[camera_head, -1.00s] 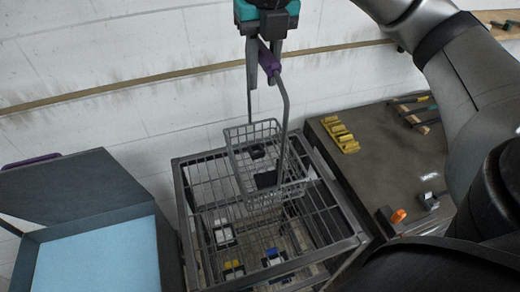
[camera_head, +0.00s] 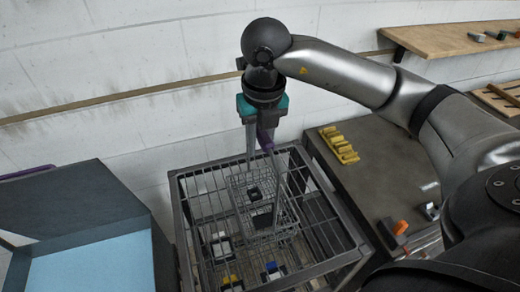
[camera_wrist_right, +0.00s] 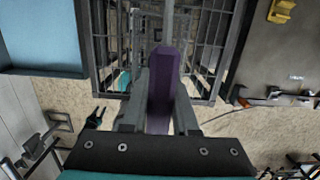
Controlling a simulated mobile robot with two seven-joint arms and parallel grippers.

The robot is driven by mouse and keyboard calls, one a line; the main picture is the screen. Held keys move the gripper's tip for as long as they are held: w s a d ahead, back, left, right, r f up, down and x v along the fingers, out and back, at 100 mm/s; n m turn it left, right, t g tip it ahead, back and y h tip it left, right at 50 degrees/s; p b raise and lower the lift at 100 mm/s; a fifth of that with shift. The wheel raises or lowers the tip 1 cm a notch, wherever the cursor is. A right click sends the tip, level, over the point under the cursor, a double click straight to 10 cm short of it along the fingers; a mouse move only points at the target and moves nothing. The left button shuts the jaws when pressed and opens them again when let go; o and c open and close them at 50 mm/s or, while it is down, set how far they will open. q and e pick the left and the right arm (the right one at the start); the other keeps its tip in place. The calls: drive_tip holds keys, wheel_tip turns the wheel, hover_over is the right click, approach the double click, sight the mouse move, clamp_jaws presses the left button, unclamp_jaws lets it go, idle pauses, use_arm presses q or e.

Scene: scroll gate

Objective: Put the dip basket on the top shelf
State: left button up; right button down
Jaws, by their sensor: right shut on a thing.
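The dip basket (camera_head: 264,208) is a grey wire basket with a tall bent handle and a purple grip (camera_head: 265,139). It hangs upright, over or inside the top of the dark wire rack (camera_head: 312,268), with small dark items in it. I cannot tell whether its bottom touches a shelf. My right gripper (camera_head: 262,150) points down and is shut on the purple grip, which also shows in the right wrist view (camera_wrist_right: 166,90). My left gripper is not in view.
A dark box with a light blue inside (camera_head: 95,268) stands left of the rack. A dark bench (camera_head: 380,165) with yellow blocks (camera_head: 338,146) and an orange-tipped item (camera_head: 400,227) is on the right. A wooden wall shelf (camera_head: 455,35) is at the upper right.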

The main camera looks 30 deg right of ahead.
drive_tip(key=shift+f, duration=1.35)
drive_tip(key=c, duration=0.7)
unclamp_jaws()
drive_tip(key=shift+f, duration=0.1)
drive_tip(key=r, duration=0.4)
drive_tip(key=s+r, duration=0.1)
drive_tip(key=r, duration=0.7)
drive_tip(key=shift+s+a+r, duration=0.1)
drive_tip(key=shift+s+a, duration=0.05)
drive_tip(key=shift+s, duration=0.1)
